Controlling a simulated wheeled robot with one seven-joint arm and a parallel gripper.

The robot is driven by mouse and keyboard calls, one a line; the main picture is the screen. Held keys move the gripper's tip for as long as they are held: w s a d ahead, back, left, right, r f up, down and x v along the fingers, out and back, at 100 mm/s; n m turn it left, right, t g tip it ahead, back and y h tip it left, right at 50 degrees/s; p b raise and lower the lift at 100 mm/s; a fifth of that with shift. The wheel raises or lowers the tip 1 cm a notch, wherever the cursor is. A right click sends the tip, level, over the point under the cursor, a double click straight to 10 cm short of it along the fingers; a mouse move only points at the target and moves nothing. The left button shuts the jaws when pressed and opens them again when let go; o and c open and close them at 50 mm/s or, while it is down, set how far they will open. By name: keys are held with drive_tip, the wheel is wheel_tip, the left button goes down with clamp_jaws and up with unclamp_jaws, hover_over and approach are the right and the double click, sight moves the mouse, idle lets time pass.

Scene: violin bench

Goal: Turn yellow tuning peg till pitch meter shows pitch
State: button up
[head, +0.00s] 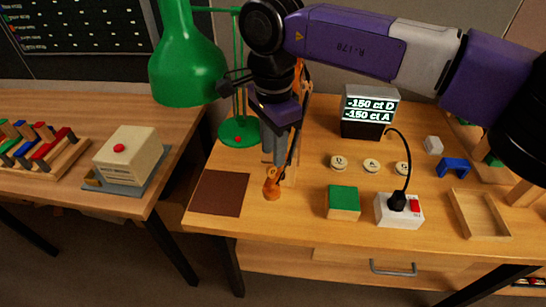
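The pitch meter (369,110) is a dark box at the back of the bench. Its screen reads "-150 ct D" and "-150 ct A". My gripper (274,160) points down left of the meter, with its grey fingers close together. An orange-brown piece (271,185), seemingly the violin's head, shows just below the fingertips. A dark strip and more orange wood show behind the gripper. I cannot make out the yellow tuning peg; the gripper may hide it. Whether the fingers hold anything is unclear.
A green lamp (186,62) stands close left of my arm. A brown mat (220,193), green block (343,203), white switch box with black plug (399,210), several round labelled buttons and a wooden tray (480,214) lie around. Bench space in front of the meter is partly clear.

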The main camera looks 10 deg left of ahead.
sight(272, 171)
drive_tip(key=shift+f, duration=1.85)
clamp_jaws()
